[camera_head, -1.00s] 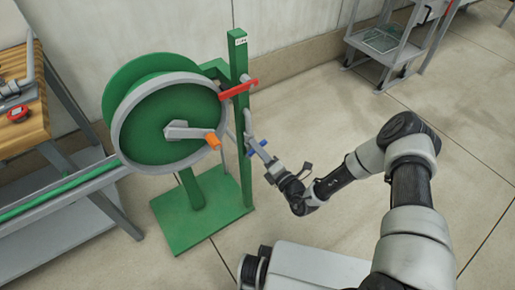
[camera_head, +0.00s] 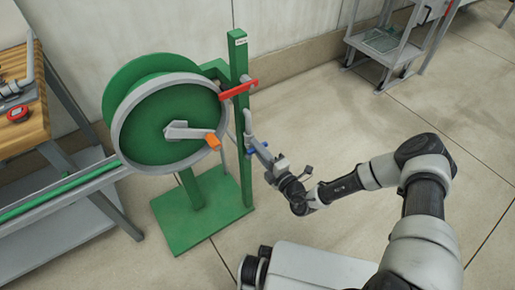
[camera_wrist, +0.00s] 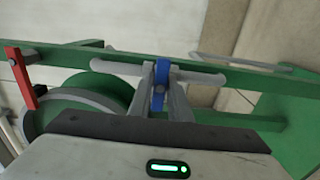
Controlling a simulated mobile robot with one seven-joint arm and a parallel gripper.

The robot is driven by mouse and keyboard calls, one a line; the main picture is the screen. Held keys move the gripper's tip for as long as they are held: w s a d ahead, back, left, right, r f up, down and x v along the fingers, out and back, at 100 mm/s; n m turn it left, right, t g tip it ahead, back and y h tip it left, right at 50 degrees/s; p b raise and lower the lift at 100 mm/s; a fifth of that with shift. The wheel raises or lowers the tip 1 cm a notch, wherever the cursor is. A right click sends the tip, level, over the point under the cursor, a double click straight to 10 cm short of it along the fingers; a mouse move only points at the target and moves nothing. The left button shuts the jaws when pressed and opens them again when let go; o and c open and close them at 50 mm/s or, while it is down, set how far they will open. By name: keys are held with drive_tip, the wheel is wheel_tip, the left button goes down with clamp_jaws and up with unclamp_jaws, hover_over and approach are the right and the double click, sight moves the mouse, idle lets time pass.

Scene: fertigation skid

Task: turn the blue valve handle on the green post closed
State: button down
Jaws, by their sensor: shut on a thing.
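The green post (camera_head: 241,110) stands upright beside a large reel in the head view. It crosses the wrist view as a green bar (camera_wrist: 60,56). A grey pipe (camera_wrist: 118,66) runs along it. The blue valve handle (camera_wrist: 162,72) sits on this pipe, between my fingers in the wrist view. Only small blue parts of the handle (camera_head: 251,152) show in the head view, the rest hidden by my gripper (camera_head: 257,149). My gripper (camera_wrist: 163,92) is shut on the blue handle. In the wrist view the handle lies across the pipe.
A red lever (camera_head: 239,89) sticks out from the post above the valve. The green reel (camera_head: 165,125) has a crank with an orange grip (camera_head: 211,141). A wooden bench (camera_head: 22,110) stands at left, a grey cart (camera_head: 385,45) at back right. The floor at right is clear.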

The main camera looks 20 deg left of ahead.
drive_tip(key=shift+s, duration=0.1)
drive_tip(key=c, duration=1.7)
unclamp_jaws()
drive_tip(key=shift+d, duration=0.1)
drive_tip(key=p+v, duration=0.2)
drive_tip(key=v, duration=1.5)
drive_tip(key=shift+s+p, duration=0.2)
drive_tip(key=shift+p, duration=0.2)
